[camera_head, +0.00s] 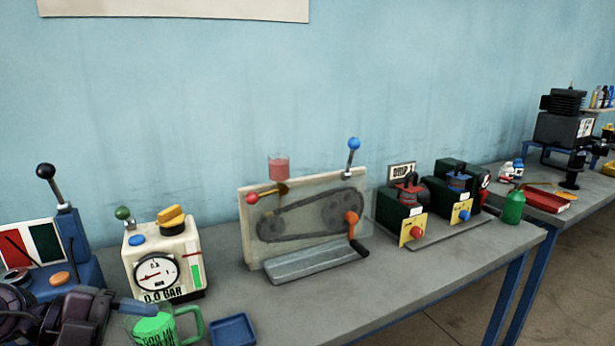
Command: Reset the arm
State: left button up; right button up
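What looks like my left gripper (85,312) comes in dark at the bottom left corner, cut off by the frame edge. A blue-grey tip (138,308) reaches from it over the rim of a clear jug (155,328) with green contents and a green handle. I cannot tell whether the gripper touches or holds the jug, or whether its fingers are open. My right gripper is not in view.
A gauge box (165,262) reading 0.0 BAR stands behind the jug, with a blue tray (233,331) to the jug's right. A belt-and-pulley panel (305,222) and two dark green machines (402,212) stand farther right. The front middle of the grey bench (330,310) is clear.

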pick_arm(q)
jog(key=s+a+f+n+t+y+p, duration=0.1)
jog(key=a+f+n+t+y, duration=0.1)
jog(key=f+n+t+y, duration=0.4)
jog(key=s+a+f+n+t+y, duration=0.1)
jog(key=s+a+f+n+t, duration=0.15)
jog(key=f+n+t, duration=0.75)
jog(key=s+d+f+n+g+y, duration=0.2)
jog(key=s+f+n+g+y, duration=0.3)
jog(key=s+f+n+g, duration=0.3)
jog(key=s+f+g, duration=0.1)
jog(key=s+f, duration=0.2)
jog(key=f, duration=0.4)
jog(key=shift+s+d+n+g+p, duration=0.25)
jog(key=shift+d+n+g+p, duration=0.05)
jog(key=shift+d+p, duration=0.1)
jog(key=shift+f, duration=0.1)
